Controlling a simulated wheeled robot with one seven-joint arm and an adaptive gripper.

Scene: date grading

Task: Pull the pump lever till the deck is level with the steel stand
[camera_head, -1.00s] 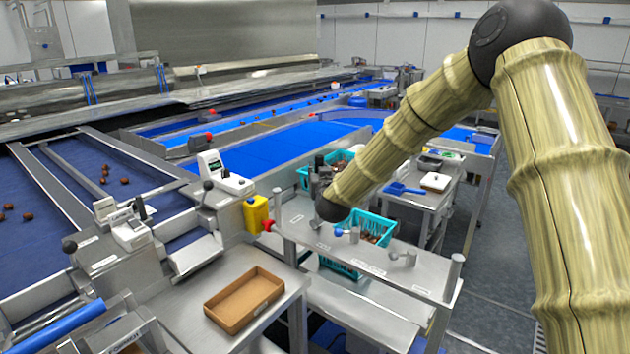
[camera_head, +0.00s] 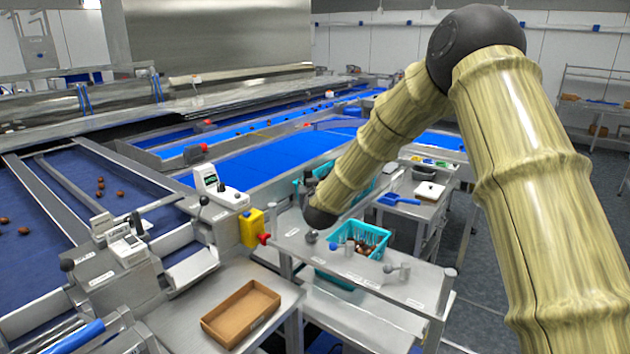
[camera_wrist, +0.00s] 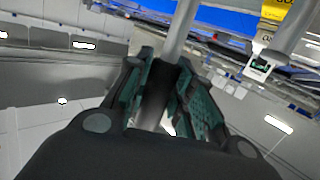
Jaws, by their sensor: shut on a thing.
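In the wrist view my gripper (camera_wrist: 165,85) is shut on the dark grip (camera_wrist: 158,95) of a pale metal rod, which looks like the pump lever (camera_wrist: 182,30). The rod runs up and away from between the green-padded fingers. In the head view my arm reaches down to the left, and its dark joint hides most of what the gripper holds. A grey steel table (camera_head: 345,282) with small labels stands below it. I cannot tell which surface is the deck and which the steel stand, nor compare their heights.
A teal basket (camera_head: 376,233) with dark contents is on the labelled table. A yellow box (camera_head: 252,229) stands at its left. A cardboard tray (camera_head: 241,313) lies on a lower table in front. A blue scoop (camera_head: 398,199) lies behind. Grey floor is open at the right.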

